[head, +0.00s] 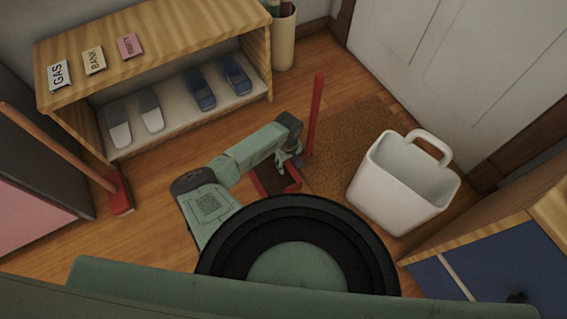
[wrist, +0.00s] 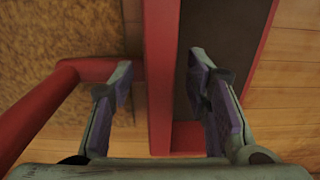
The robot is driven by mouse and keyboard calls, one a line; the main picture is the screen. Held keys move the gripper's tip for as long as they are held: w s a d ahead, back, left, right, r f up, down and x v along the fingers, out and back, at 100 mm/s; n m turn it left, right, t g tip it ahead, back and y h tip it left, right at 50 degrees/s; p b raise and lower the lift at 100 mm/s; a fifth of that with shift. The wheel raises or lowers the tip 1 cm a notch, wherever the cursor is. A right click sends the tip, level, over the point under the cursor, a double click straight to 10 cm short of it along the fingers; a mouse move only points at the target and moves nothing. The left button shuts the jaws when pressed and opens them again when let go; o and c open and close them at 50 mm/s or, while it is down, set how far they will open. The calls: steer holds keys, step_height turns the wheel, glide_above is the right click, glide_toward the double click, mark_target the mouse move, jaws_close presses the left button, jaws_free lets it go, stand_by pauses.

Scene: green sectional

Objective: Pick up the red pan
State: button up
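The red pan (head: 296,183) is a dustpan with a dark inside and a long upright red handle (head: 318,105). It is on the wooden floor by the brown mat. My gripper (head: 290,160) is low over the pan, beside the handle, and hides part of it. In the wrist view, my gripper (wrist: 160,70) is open, with the pan's red wall (wrist: 161,90) running between its two fingers. Small gaps show on both sides of the wall. The dark inside (wrist: 222,35) is behind the right finger. The red handle bends away behind the left finger.
A white basket (head: 395,195) stands on the right side of the mat (head: 340,140). A wooden shoe shelf (head: 150,50) is at the back left. A red broom (head: 121,192) leans at the left. A white door (head: 450,60) is at the back right.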

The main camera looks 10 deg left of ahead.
jaws_close()
stand_by(0.3)
stand_by(0.3)
